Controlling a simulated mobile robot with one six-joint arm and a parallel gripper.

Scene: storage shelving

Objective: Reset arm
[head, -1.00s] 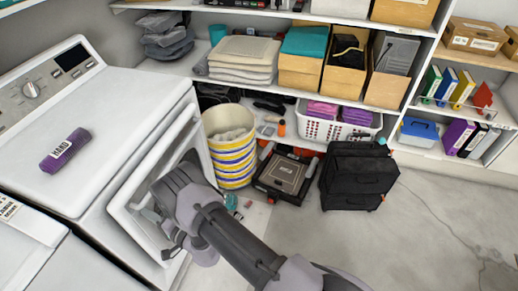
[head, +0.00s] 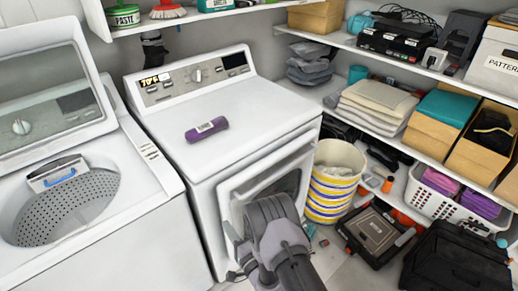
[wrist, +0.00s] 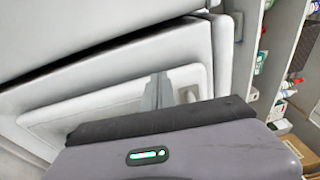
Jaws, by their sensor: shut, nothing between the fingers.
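In the head view the fingertips are hard to make out, and my wrist hides part of the door and the opening.
A purple roll (head: 207,129) lies on the dryer. An open washer (head: 75,190) stands on the left. A striped basket (head: 330,195), a black toolbox (head: 375,235) and a black bag (head: 455,262) stand close on the right. Shelves (head: 345,42) line the back.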

